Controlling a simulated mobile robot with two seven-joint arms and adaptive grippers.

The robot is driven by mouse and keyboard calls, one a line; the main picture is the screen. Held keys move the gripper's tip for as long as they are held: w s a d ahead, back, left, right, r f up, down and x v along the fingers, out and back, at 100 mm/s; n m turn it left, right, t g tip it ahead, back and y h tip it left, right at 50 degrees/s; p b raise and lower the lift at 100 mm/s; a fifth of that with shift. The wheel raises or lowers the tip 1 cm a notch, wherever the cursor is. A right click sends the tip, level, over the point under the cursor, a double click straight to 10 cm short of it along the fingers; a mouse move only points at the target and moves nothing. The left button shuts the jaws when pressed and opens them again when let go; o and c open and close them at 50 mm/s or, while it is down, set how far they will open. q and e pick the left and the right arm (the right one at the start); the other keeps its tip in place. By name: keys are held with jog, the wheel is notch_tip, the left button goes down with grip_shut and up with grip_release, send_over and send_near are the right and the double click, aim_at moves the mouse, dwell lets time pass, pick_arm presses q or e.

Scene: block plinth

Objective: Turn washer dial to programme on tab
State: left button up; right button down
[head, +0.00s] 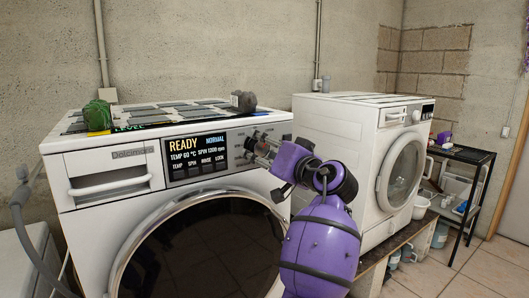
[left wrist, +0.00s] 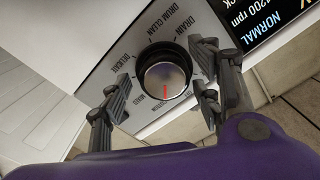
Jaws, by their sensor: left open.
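The front washer (head: 75,205) has a black display (head: 197,157) reading READY, NORMAL, TEMP 60 °C and SPIN 1200 rpm. My left gripper (head: 258,147) is at the panel just right of this display. In the left wrist view the round silver dial (left wrist: 165,76) has a black rim and a red pointer mark towards the picture's bottom. Labels around it include DELICATE, DRUM CLEAN and DRAIN; others are small or hidden. The left gripper (left wrist: 162,86) is open, with its fingers on either side of the dial; contact is not clear. My right gripper is not in view.
A board with grey tiles (head: 165,112) and a yellow tab (head: 97,131), a green object (head: 97,115) and a grey object (head: 243,101) are on the washer top. A second white machine (head: 335,140) stands at right, and a black side table (head: 470,154) beyond it.

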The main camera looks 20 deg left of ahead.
pick_arm(q)
jog(key=shift+s+d, duration=0.1)
jog(key=v, duration=1.1)
jog(key=shift+s+d, duration=0.3)
